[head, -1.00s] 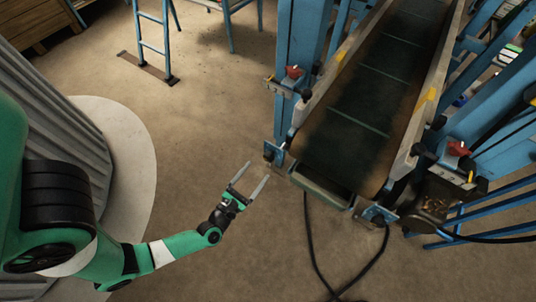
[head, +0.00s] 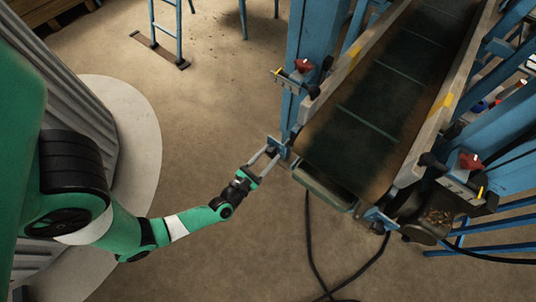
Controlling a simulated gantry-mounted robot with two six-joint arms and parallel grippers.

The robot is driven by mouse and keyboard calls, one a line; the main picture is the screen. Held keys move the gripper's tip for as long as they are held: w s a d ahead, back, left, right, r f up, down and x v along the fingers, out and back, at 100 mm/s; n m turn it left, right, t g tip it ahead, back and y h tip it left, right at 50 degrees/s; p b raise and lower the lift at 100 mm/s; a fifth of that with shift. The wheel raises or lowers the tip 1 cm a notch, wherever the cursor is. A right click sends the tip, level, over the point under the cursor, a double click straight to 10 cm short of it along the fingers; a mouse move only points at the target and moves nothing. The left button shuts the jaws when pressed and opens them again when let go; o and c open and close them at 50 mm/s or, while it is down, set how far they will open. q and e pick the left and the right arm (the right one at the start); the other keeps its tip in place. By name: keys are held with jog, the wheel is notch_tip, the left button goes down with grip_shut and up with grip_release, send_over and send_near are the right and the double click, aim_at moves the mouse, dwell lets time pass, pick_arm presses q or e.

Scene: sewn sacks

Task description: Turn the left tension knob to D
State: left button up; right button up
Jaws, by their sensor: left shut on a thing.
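The left tension knob (head: 273,148) is a small dark part at a blue bracket on the left near corner of the conveyor (head: 370,115). In the head view my left gripper (head: 269,152) reaches it from the lower left, with its two grey fingers shut on the knob. The fingers hide much of it, and its letter marks are too small to read. A similar knob (head: 378,228) sits at the right near corner of the conveyor. My right gripper is not in view.
Blue posts (head: 303,45) with red switches (head: 303,66) flank the belt. A black cable (head: 309,240) lies on the floor below the conveyor end. A blue ladder-like frame (head: 168,30) stands at the back left.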

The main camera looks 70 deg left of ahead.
pick_arm(q)
grip_shut()
